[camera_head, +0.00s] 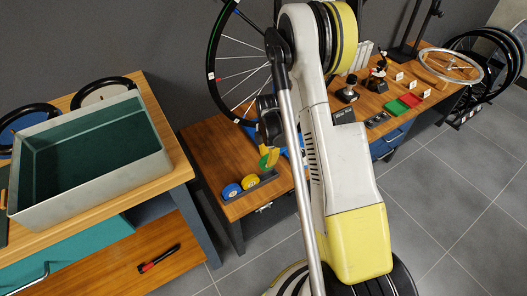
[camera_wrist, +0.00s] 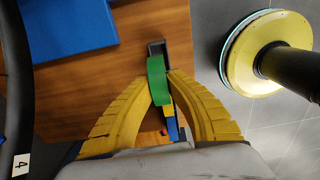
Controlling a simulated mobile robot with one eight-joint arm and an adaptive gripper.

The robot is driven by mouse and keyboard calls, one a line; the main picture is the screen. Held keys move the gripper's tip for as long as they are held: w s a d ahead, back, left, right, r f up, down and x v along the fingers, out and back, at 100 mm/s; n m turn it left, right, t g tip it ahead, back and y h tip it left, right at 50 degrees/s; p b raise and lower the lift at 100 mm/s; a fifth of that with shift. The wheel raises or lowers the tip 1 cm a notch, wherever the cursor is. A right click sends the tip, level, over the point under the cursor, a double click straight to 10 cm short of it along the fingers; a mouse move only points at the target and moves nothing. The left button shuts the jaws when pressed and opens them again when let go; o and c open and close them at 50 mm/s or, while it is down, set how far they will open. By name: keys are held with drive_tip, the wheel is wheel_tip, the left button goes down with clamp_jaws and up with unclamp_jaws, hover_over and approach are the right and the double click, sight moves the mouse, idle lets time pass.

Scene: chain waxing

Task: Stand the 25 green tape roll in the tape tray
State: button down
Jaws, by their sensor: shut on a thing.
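The green tape roll (camera_wrist: 157,82) is between the yellow fingertips of my gripper (camera_wrist: 161,78) in the wrist view, seen edge-on. The gripper is shut on it. The head view also shows the green roll (camera_head: 269,159), partly hidden by my gripper and arm, at the far end of the dark tape tray (camera_head: 266,180). The tray (camera_wrist: 156,48) also shows beyond the roll in the wrist view. A blue roll (camera_head: 231,191) and a yellow roll (camera_head: 250,182) stand in the tray. I cannot tell whether the green roll touches the tray floor.
The tray lies near the front edge of a low wooden bench (camera_head: 215,150). A bicycle wheel (camera_head: 240,65) stands behind it. A blue object (camera_wrist: 70,28) lies on the bench in the wrist view. A large green-lined bin (camera_head: 95,150) sits on the left table.

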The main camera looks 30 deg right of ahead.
sight(268, 169)
wheel_tip(268, 169, down, 4)
drive_tip(key=shift+s+r+b, duration=0.1)
drive_tip(key=shift+s+b, duration=0.05)
drive_tip(key=shift+b, duration=0.8)
drive_tip(key=shift+f, duration=1.3)
drive_tip(key=c, duration=1.4)
unclamp_jaws()
wheel_tip(268, 169, up, 12)
drive_tip(key=shift+r, duration=0.1)
